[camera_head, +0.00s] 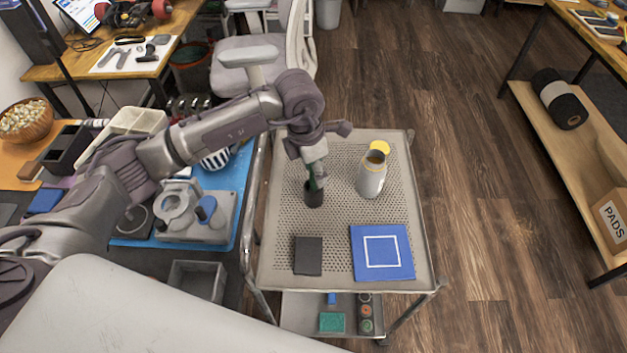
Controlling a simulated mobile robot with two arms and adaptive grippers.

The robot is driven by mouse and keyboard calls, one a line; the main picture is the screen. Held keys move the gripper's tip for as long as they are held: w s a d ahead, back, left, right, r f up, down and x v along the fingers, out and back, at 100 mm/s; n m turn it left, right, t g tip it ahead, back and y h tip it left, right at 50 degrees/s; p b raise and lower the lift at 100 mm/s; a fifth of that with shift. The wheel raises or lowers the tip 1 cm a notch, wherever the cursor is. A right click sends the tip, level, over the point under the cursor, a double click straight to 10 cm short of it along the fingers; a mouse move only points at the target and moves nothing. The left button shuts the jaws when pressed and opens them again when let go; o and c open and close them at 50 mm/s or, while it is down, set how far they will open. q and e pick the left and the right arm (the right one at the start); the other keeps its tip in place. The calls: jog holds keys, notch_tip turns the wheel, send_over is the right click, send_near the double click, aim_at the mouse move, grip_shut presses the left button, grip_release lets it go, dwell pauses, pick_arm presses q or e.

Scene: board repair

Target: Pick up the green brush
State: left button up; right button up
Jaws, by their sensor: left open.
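A green brush (313,180) stands upright in a small black cup (314,198) on the perforated top of a metal cart (282,262). Only a short green part of it shows; the rest is hidden by the cup and by my gripper. My left gripper (314,168) comes down from above, directly over the cup, with its fingers open around or close beside the brush's top. I cannot tell whether the fingers touch it. My right gripper is not in view.
A dark pad (308,255) and a blue square mat (382,252) lie at the cart's near side. A cluttered workbench is on the left. A shelf (560,150) stands far right.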

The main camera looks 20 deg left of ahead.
pick_arm(q)
grip_shut()
jog(key=shift+r, duration=0.15)
notch_tip(320, 180, up, 10)
jog(key=shift+f+b, duration=0.1)
jog(key=shift+b, duration=0.5)
